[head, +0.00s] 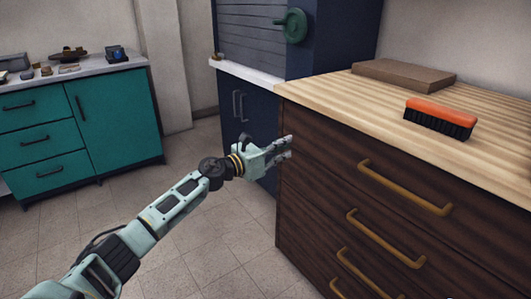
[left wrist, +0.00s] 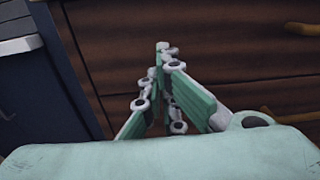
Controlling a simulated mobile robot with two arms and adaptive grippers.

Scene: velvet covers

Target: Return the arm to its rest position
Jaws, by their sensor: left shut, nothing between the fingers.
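My left arm reaches in from the lower left in the head view. My left gripper (head: 287,147) is in front of the left edge of the dark wooden drawer cabinet (head: 320,170). The gripper also shows in the left wrist view (left wrist: 164,50), its fingers closed together with nothing between them. The cabinet's drawer fronts (left wrist: 230,45) lie beyond the fingertips. I cannot tell whether the fingertips touch the cabinet. My right gripper is not in view.
The cabinet has several brass handles (head: 405,187). An orange brush (head: 438,112) and a flat brown block (head: 403,76) lie on its striped top. A navy cabinet (head: 250,115) stands behind, a teal cabinet (head: 110,120) at the left. The tiled floor (head: 200,240) between is clear.

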